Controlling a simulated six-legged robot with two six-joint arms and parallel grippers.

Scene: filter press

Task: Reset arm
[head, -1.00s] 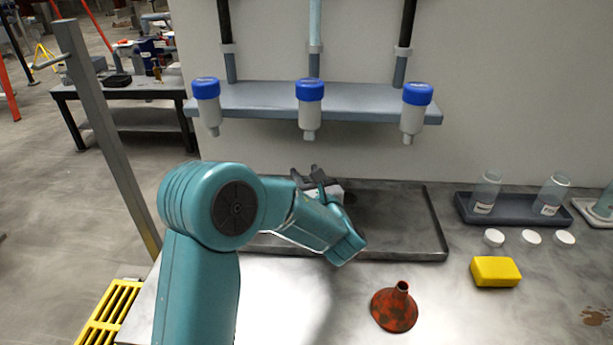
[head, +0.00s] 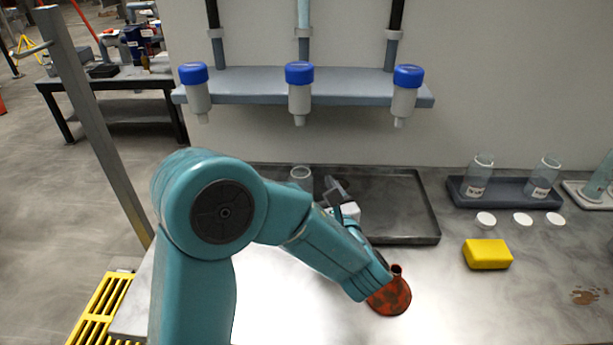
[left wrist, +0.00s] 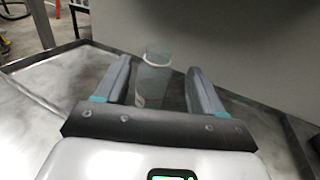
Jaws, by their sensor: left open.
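My left arm comes in from the left, and its gripper (head: 337,190) is over the dark tray (head: 410,239) at the back of the bench. The gripper is open and empty. A clear open-topped jar (head: 301,178) stands upright on the tray, to the left of the gripper and apart from it. In the left wrist view the same jar (left wrist: 154,80) shows between the two spread fingers (left wrist: 158,85), beyond them. My forearm hides part of the tray. My right gripper is not in view.
Blue-capped outlets (head: 299,90) hang from a grey shelf (head: 345,85) above the tray. A red-brown funnel (head: 392,299) is partly behind my forearm. A yellow sponge (head: 487,254), white lids (head: 522,219) and a rack (head: 510,196) with clear jars are at right. The front right is mostly clear.

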